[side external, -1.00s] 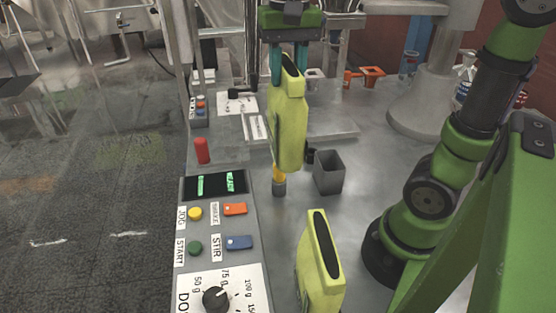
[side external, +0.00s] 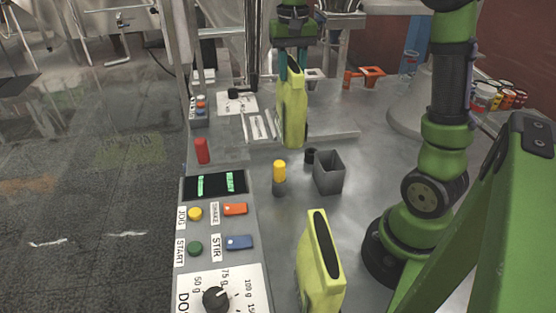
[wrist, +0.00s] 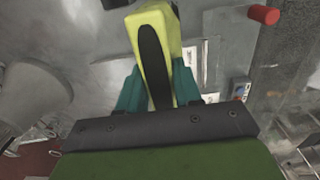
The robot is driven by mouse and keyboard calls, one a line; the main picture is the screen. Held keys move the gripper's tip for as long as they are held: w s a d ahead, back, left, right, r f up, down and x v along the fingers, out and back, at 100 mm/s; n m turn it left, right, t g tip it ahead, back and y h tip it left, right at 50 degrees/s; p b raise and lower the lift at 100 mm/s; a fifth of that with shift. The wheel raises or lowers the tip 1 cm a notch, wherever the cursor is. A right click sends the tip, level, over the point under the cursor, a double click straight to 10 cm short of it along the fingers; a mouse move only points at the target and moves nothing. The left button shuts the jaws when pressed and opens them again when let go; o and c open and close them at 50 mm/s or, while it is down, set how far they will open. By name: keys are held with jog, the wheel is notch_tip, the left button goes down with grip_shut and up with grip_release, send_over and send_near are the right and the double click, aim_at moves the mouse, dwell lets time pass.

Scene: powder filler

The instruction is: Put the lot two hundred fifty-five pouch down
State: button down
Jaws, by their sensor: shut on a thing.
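My gripper (side external: 293,66) is shut on a yellow-green pouch (side external: 295,112) with a dark strip on its edge. The pouch hangs upright below the teal fingers, at or just above the metal plate near the white label cards (side external: 261,126); I cannot tell whether it touches. In the wrist view the pouch (wrist: 170,25) sits between the two fingers (wrist: 160,90). A second yellow-green pouch (side external: 312,270) stands in the foreground, apart from the gripper. No lot number is readable on either pouch.
A grey open box (side external: 329,174), a small dark cup (side external: 310,156) and a yellow-topped post (side external: 279,176) stand in front of the held pouch. A red cylinder (side external: 202,151) and the control panel (side external: 215,215) are at left. An orange bracket (side external: 367,74) is behind right.

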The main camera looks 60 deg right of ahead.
jog(key=w+d+f, duration=0.2)
jog(key=w, duration=0.5)
jog(key=w+d+f, duration=0.3)
jog(key=w, duration=0.4)
jog(key=shift+w, duration=0.3)
jog(key=shift+f, duration=0.1)
jog(key=c, duration=0.8)
grip_release()
jog(key=shift+a, duration=0.1)
